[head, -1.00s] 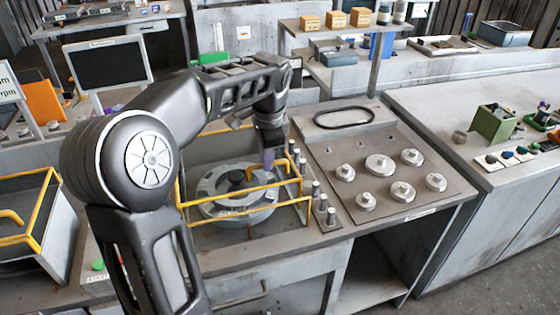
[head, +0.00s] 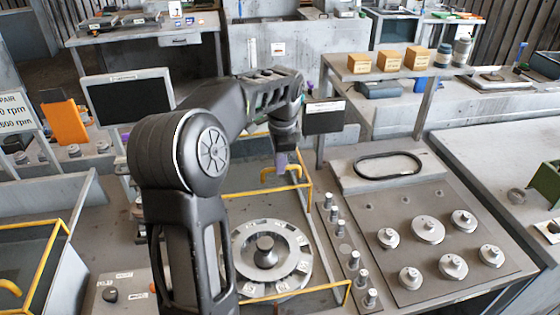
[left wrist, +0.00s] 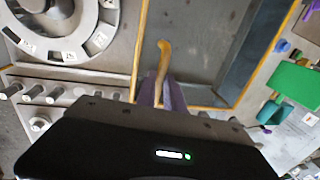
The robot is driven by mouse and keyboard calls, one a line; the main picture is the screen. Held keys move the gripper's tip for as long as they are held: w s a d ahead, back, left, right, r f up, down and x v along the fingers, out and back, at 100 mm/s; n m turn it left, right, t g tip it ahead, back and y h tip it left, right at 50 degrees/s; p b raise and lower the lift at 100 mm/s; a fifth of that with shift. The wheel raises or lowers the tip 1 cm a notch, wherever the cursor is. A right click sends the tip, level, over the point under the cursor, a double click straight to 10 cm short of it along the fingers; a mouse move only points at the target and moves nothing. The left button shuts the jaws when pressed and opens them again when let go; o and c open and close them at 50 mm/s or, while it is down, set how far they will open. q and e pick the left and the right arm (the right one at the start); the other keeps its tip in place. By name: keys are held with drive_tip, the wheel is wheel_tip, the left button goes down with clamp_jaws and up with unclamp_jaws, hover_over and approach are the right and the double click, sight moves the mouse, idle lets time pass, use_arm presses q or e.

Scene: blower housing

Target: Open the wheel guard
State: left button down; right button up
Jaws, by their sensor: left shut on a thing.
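The wheel guard (head: 265,192) is a yellow-edged frame with a yellow hooked handle, standing behind the round grey wheel (head: 296,245) in the head view. The wheel, with its dark central knob, shows largely uncovered, its left side hidden by my left arm. My left gripper (head: 283,160) is shut on the guard's handle (head: 293,166). In the left wrist view the purple fingers (left wrist: 161,92) close around the yellow handle (left wrist: 163,58), beside a grey panel with yellow edges. Part of the wheel (left wrist: 60,30) shows at upper left there. My right gripper is not in view.
A row of metal pegs (head: 340,228) stands right of the wheel. Farther right is a plate with several round metal knobs (head: 428,230) and a black belt loop (head: 388,165). A yellow bar (head: 300,291) crosses in front of the wheel. A monitor (head: 125,100) stands at left.

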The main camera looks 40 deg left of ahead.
use_arm(q)
drive_tip(key=shift+w+a+r, duration=0.1)
drive_tip(key=shift+a+r, duration=0.05)
drive_tip(key=c, duration=1.5)
unclamp_jaws()
drive_tip(key=shift+w+a, duration=0.1)
drive_tip(key=shift+o, duration=0.2)
wheel_tip(320, 180, up, 8)
drive_tip(key=s+d+b, duration=0.1)
drive_tip(key=shift+d+f, duration=0.2)
drive_tip(key=shift+f, duration=0.05)
drive_tip(key=shift+f, duration=0.1)
